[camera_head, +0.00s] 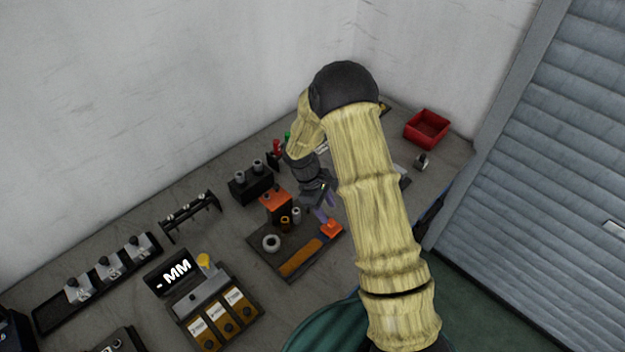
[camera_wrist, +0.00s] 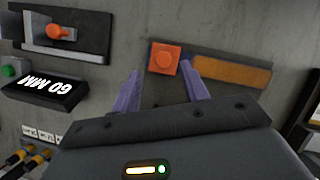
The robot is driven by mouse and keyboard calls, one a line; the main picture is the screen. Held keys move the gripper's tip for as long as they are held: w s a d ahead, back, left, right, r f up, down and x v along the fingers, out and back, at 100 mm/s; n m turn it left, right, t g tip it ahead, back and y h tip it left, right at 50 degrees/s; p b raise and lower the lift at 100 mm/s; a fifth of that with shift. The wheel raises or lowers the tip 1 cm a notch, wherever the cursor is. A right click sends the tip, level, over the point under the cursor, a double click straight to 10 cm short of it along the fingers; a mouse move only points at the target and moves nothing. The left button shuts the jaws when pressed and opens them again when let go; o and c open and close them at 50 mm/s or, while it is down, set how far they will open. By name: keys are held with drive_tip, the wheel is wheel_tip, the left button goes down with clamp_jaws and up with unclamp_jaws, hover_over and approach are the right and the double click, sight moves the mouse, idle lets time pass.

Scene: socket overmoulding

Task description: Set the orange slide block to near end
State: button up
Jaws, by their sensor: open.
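In the head view the orange block (camera_head: 332,229) sits at the right corner of a dark base plate (camera_head: 262,250). My gripper (camera_head: 323,214) is just behind it, partly hidden by my arm. A flat orange-brown strip (camera_wrist: 232,73) lies right of the block in the wrist view; the head view shows this strip (camera_head: 301,258) too.
A display box (camera_head: 173,272) is to the left. A red bin (camera_head: 427,129) is at the back right. The wrist view shows a 60 MM display (camera_wrist: 45,88) and an orange knob (camera_wrist: 62,33).

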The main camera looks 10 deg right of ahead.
drive_tip(key=b+v, duration=0.2)
drive_tip(key=v, duration=1.1)
drive_tip(key=shift+r, duration=0.35)
drive_tip(key=s+d+r+m+t+y, duration=0.2)
drive_tip(key=s+m, duration=0.4)
drive_tip(key=s, duration=0.3)
drive_tip(key=s+d+r+m+t+y, duration=0.2)
drive_tip(key=s+d+m, duration=0.3)
drive_tip(key=s, duration=0.4)
drive_tip(key=shift+s+d+r+m+t, duration=0.2)
drive_tip(key=shift+s+r+m+t, duration=0.2)
drive_tip(key=shift+r+t, duration=0.1)
idle(1.9)
